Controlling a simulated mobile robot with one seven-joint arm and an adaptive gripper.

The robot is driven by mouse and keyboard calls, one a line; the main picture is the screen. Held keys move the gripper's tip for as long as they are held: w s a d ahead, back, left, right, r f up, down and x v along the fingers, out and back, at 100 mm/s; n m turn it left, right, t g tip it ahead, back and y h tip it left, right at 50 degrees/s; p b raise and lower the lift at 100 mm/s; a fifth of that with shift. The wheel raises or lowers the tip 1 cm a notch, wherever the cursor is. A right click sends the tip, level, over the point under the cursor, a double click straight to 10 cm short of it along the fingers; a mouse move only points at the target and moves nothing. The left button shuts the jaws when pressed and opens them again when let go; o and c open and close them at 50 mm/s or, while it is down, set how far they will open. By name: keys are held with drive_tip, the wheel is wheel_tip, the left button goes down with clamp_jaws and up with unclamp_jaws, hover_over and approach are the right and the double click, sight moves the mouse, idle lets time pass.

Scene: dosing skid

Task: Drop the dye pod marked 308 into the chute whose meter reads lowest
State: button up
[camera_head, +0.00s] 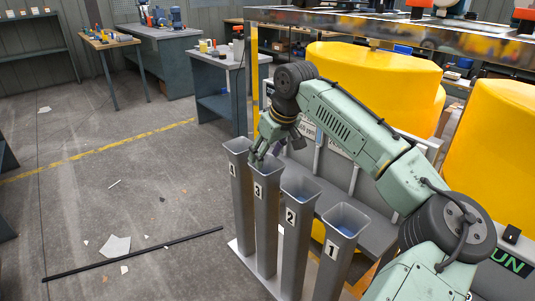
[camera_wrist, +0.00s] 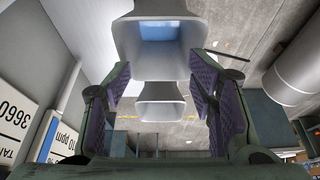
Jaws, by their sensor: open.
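Four-sided grey chutes stand in a row in the head view: chute 4 (camera_head: 241,195), chute 3 (camera_head: 266,215), chute 2 (camera_head: 294,250) and chute 1 (camera_head: 332,270). My gripper (camera_head: 260,157) points down at the mouth of chute 3, beside chute 4. In the wrist view my gripper (camera_wrist: 160,88) is open, with no pod between its fingers. Beyond them are a near chute mouth (camera_wrist: 160,58), bluish inside, and a farther one (camera_wrist: 160,113). A plate reading "70 ppm" (camera_wrist: 62,143) is partly cut off. The head view's meter plates are mostly hidden by my arm. I see no pod marked 308.
Yellow tanks (camera_head: 385,85) stand behind the chutes under a metal frame (camera_head: 400,30). Workbenches (camera_head: 170,45) stand at the back. The floor at left is open, with a dark bar (camera_head: 130,254) and scraps lying on it.

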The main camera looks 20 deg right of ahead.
wheel_tip(320, 180, up, 6)
drive_tip(key=p, duration=0.4)
